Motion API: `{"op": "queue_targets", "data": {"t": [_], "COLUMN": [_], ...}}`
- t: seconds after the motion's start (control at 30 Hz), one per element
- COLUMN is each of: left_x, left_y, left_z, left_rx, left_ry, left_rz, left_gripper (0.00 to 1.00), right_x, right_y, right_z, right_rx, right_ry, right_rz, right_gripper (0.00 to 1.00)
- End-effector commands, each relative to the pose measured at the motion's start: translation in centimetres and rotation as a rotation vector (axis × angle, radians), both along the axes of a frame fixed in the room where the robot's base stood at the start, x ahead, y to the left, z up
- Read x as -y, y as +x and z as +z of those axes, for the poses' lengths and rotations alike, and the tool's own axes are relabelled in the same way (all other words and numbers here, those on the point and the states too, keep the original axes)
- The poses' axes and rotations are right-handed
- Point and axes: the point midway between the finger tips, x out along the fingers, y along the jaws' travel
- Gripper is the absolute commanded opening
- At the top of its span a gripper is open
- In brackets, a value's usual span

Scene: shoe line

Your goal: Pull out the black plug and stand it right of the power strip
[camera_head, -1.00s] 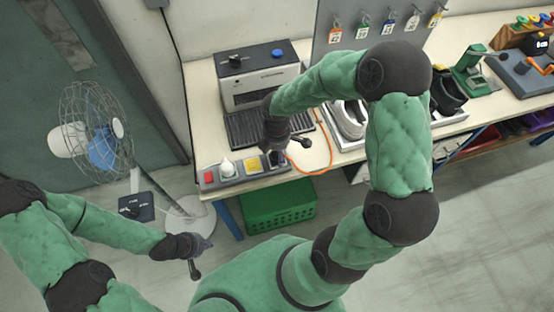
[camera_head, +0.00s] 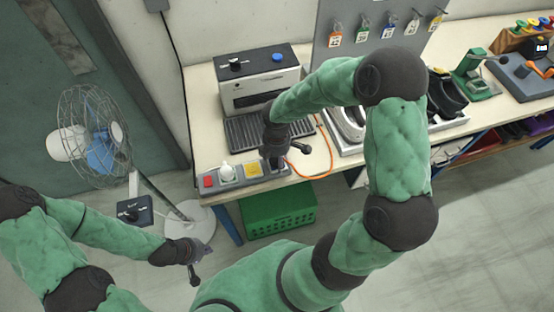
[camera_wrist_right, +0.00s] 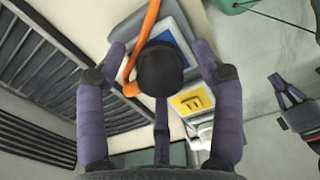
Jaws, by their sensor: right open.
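The power strip (camera_head: 240,181) lies along the table's front edge, with a red switch at its left end, a white plug (camera_head: 227,173) and a yellow socket. The black plug (camera_wrist_right: 163,68) is at the strip's right end, over a blue socket, with an orange cable running from it. In the head view my gripper mostly hides this plug. My right gripper (camera_head: 276,163) is over that end; in the wrist view its open fingers (camera_wrist_right: 160,62) are on either side of the plug, apart from it. My left gripper (camera_head: 195,277) hangs away from the table; its opening is unclear.
A machine with a ribbed black tray (camera_head: 246,129) stands behind the strip. The orange cable (camera_head: 329,160) curves over the table right of the strip, where some bare tabletop shows. A shoe tray is further right. A green crate (camera_head: 280,213) is below, and a fan stands left.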

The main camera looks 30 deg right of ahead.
Motion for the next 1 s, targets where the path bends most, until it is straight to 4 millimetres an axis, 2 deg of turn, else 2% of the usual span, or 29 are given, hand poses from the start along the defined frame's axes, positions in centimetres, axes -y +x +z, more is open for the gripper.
{"op": "queue_targets", "data": {"t": [0.67, 0.77, 0.9, 0.93, 1.0], "left_x": [0.00, 0.00, 0.01, 0.00, 0.00], "left_y": [0.00, 0.00, -0.01, 0.00, 0.00], "left_z": [0.14, 0.14, 0.14, 0.14, 0.14], "left_rx": [0.000, 0.000, 0.000, 0.000, 0.000], "left_ry": [0.000, 0.000, 0.000, 0.000, 0.000], "left_rz": [0.000, 0.000, 0.000, 0.000, 0.000], "left_gripper": [0.00, 0.00, 0.00, 0.00, 0.00], "right_x": [0.00, 0.00, 0.00, 0.00, 0.00], "right_y": [0.01, 0.01, 0.00, 0.00, 0.00], "right_z": [-0.03, -0.03, -0.04, -0.04, -0.04], "right_rx": [0.000, 0.000, 0.000, 0.000, 0.000], "right_ry": [0.000, 0.000, 0.000, 0.000, 0.000], "right_rz": [0.000, 0.000, 0.000, 0.000, 0.000], "right_gripper": [0.68, 0.45, 0.06, 0.00, 0.00]}}
